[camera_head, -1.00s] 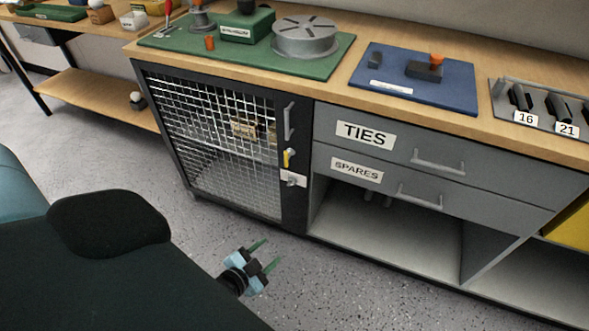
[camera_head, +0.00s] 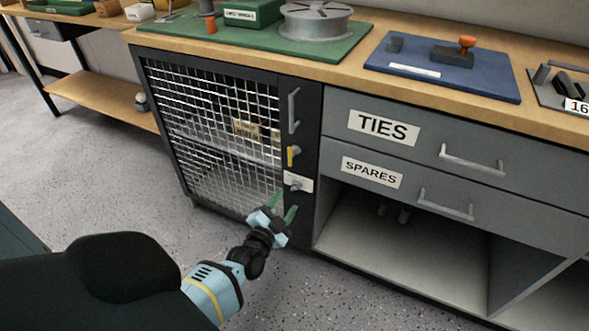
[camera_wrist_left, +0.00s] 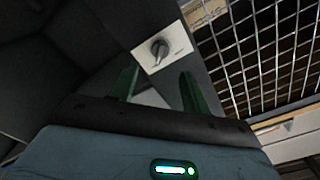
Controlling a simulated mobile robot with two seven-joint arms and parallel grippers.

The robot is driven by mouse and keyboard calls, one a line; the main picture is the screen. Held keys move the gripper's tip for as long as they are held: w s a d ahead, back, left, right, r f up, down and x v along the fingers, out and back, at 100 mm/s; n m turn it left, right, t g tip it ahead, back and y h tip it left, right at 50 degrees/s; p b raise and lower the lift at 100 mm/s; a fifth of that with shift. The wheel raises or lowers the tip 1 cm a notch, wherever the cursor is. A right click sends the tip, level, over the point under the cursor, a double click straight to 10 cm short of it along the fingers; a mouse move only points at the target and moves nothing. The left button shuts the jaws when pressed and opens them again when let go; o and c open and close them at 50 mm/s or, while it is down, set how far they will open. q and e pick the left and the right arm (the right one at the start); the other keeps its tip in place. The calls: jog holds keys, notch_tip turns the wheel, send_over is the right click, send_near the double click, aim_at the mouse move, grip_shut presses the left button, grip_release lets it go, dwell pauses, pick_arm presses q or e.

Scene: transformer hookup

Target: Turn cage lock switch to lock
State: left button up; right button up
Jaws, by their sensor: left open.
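The cage lock switch (camera_head: 296,184) is a small grey knob on a white plate, low on the dark frame of the mesh cage door (camera_head: 225,140). In the left wrist view the knob (camera_wrist_left: 159,49) on its plate lies just beyond and between the green fingertips. My left gripper (camera_head: 283,208) is open and empty, just below and in front of the switch, apart from it. In the left wrist view its two fingers (camera_wrist_left: 158,85) are spread. The plate's lettering is too small to read. My right gripper is not in view.
Above the switch are a yellow latch (camera_head: 292,155) and a vertical door handle (camera_head: 293,111). Drawers labelled TIES (camera_head: 384,128) and SPARES (camera_head: 372,172) with handles are to the right, above an open shelf. Free floor lies in front.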

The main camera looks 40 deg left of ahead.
aim_at(295, 189)
pick_arm(q)
jog(key=b+x, duration=0.2)
jog(key=x, duration=0.4)
jog(key=shift+w, duration=0.15)
jog(key=shift+c, duration=0.5)
jog(key=c, duration=0.9)
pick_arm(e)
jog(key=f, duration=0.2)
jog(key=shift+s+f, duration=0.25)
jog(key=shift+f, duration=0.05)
